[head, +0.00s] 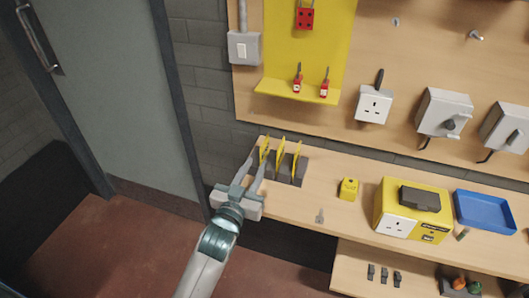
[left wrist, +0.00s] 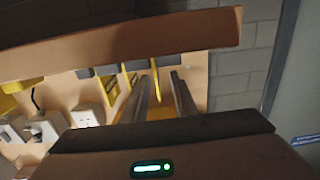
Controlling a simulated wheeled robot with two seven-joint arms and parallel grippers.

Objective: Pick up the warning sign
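Several thin yellow warning signs stand upright in a row in a dark grey holder (head: 300,170) at the left end of the wooden bench. The leftmost sign (head: 264,148) is closest to my left gripper (head: 256,166). This gripper is open, its two fingers apart and reaching to the holder's left end. In the left wrist view, a yellow sign edge (left wrist: 156,78) appears between the fingers (left wrist: 163,85), nearer the left one, with a gap to the right one. The signs' printed faces cannot be read. My right gripper is not in view.
On the bench (head: 330,187) stand a small yellow block (head: 348,189), a yellow socket box (head: 411,208) and a blue tray (head: 485,211). Behind is a wooden board with a yellow panel (head: 308,45), red padlocks and sockets. A grey door (head: 105,85) is at left.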

